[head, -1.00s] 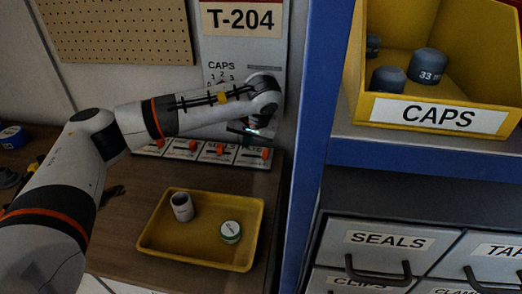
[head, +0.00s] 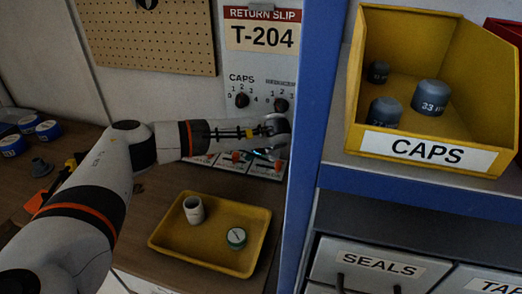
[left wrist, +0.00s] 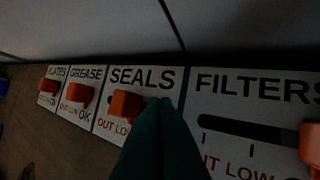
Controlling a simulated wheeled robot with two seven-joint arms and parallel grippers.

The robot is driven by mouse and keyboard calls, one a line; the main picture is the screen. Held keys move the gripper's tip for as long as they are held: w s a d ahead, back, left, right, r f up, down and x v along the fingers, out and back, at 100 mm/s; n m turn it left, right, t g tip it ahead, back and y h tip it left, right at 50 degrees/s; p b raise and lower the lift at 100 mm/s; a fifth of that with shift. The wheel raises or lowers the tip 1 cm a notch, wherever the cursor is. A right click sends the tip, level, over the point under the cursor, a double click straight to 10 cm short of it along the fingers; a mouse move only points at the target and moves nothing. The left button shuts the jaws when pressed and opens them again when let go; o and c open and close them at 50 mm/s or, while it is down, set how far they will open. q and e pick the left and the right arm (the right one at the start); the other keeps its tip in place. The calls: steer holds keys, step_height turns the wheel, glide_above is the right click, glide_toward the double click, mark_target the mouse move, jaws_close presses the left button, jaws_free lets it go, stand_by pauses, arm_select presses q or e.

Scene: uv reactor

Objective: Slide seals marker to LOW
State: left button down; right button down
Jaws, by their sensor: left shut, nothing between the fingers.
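The seals marker (left wrist: 126,104) is an orange slider knob on the white SEALS plate (left wrist: 146,76) in the left wrist view. It sits toward the left part of its slot, around OUT and LOW; I cannot tell its exact stop. My left gripper (left wrist: 160,108) is shut and empty, its dark teal fingers just right of the marker and covering the right part of the plate. Touching or a small gap, I cannot tell. In the head view the left gripper (head: 266,153) is at the slider row under the T-204 panel. My right gripper is not in view.
The FILTERS plate (left wrist: 240,90) with its orange marker (left wrist: 311,145) is to the right, and the GREASE plate (left wrist: 85,75) to the left. A yellow tray (head: 168,238) with two small containers lies in front. A blue post (head: 312,120) stands close on the right.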

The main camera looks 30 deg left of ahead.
arm_select(q)
steer(key=shift+s+a, duration=0.3)
steer(key=shift+a, duration=0.5)
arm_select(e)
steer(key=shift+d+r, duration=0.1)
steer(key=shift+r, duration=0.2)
